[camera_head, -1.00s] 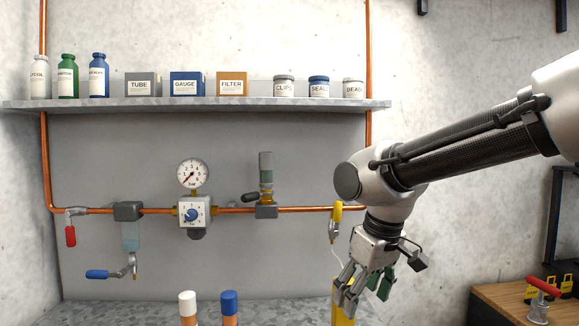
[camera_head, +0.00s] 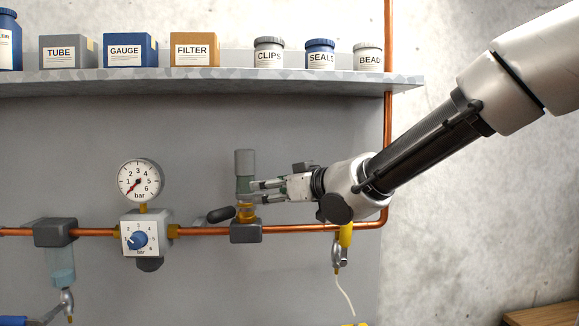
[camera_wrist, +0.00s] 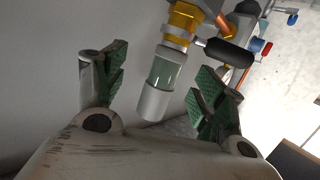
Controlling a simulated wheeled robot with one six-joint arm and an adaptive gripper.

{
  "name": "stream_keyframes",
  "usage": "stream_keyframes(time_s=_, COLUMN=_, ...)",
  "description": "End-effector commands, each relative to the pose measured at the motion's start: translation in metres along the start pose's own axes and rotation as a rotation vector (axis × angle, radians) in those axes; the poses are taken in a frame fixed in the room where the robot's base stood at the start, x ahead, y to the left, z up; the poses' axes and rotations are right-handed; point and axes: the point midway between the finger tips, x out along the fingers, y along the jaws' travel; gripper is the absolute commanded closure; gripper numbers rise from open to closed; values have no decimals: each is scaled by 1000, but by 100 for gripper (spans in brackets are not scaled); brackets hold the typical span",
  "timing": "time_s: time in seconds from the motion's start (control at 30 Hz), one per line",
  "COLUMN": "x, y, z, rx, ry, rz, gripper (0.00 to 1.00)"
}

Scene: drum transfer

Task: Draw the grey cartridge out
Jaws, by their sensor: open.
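The grey cartridge (camera_head: 245,162) stands upright above a brass collar (camera_head: 246,212) and a dark block on the copper pipe. In the wrist view the cartridge (camera_wrist: 153,103) hangs downward in the picture, with a greenish clear section between its grey end and the brass collar (camera_wrist: 182,22). My gripper (camera_head: 258,191) comes in from the right, level with the greenish section. In the wrist view my gripper (camera_wrist: 162,85) is open, with one green-padded finger on each side of the cartridge. Gaps show there between pads and cartridge.
A black-handled lever (camera_head: 221,214) sticks out left of the collar, close to my fingers. A pressure gauge (camera_head: 140,181) and a blue-knobbed regulator (camera_head: 139,240) are farther left. A shelf (camera_head: 200,82) with boxes and jars runs above. A yellow-topped fitting (camera_head: 345,236) hangs below my wrist.

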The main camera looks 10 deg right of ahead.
Motion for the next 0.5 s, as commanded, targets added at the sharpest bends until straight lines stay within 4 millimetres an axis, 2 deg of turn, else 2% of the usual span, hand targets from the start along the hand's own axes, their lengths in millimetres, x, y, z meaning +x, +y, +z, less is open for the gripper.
stream_keyframes(time_s=0.1, x=-1, y=-9, z=-29, rx=9, ry=112, rz=-38, gripper=30)
stream_keyframes(time_s=0.2, x=-3, y=-14, z=-43, rx=22, ry=172, rz=-59, gripper=30)
stream_keyframes(time_s=0.37, x=3, y=-16, z=-52, rx=41, ry=202, rz=-70, gripper=30)
stream_keyframes(time_s=0.5, x=23, y=-18, z=-55, rx=41, ry=200, rz=-71, gripper=30)
